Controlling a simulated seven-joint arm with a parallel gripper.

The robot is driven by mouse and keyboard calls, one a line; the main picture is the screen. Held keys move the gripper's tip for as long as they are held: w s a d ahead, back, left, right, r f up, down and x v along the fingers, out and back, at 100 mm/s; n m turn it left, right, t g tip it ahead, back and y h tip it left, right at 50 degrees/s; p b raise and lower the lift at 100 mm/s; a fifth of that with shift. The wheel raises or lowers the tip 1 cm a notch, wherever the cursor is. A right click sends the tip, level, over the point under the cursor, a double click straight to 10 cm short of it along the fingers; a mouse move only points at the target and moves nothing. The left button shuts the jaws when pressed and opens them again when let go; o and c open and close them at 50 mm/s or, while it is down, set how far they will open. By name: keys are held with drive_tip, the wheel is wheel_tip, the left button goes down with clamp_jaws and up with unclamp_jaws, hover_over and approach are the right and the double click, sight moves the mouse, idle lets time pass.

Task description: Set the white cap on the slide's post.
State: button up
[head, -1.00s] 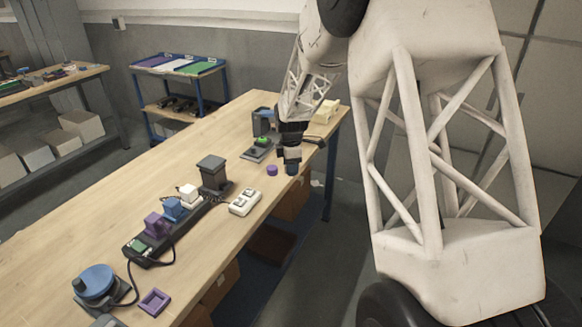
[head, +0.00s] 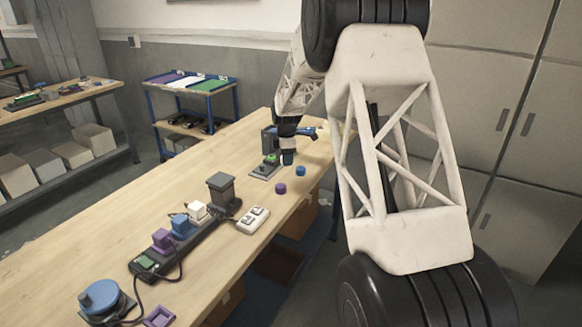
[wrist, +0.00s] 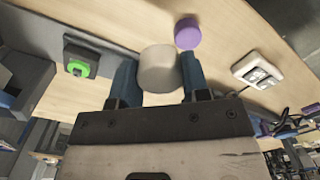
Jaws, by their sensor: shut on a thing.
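The white cap (wrist: 158,68), a short pale cylinder, is held between the two blue fingers of my gripper (wrist: 158,85) in the wrist view. In the head view my gripper (head: 288,158) is low over the far end of the bench, beside a dark unit with a green top (head: 266,167). The cap cannot be made out there. The green-topped part also shows in the wrist view (wrist: 78,68). A dark grey block-topped post (head: 222,186) stands mid-bench. I cannot tell for sure which part is the slide's post.
A blue cap (head: 300,171) and a purple cap (head: 280,188) lie near my gripper. A white switch box (head: 253,219) and a dark strip (head: 180,248) with coloured blocks are nearer. A blue turntable (head: 102,299) is at the near end. The bench's left side is clear.

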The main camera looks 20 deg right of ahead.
wheel_tip(320, 180, up, 2)
hover_over(272, 155)
drive_tip(key=shift+w+a+r, duration=0.1)
drive_tip(key=shift+w+r, duration=0.05)
drive_tip(key=shift+w, duration=0.05)
idle(0.4)
drive_tip(key=shift+f, duration=0.25)
drive_tip(key=shift+f, duration=2.6)
drive_tip(key=shift+f, duration=0.85)
idle(1.6)
drive_tip(key=o, duration=1)
drive_tip(key=shift+o, duration=0.3)
drive_tip(key=o, duration=0.3)
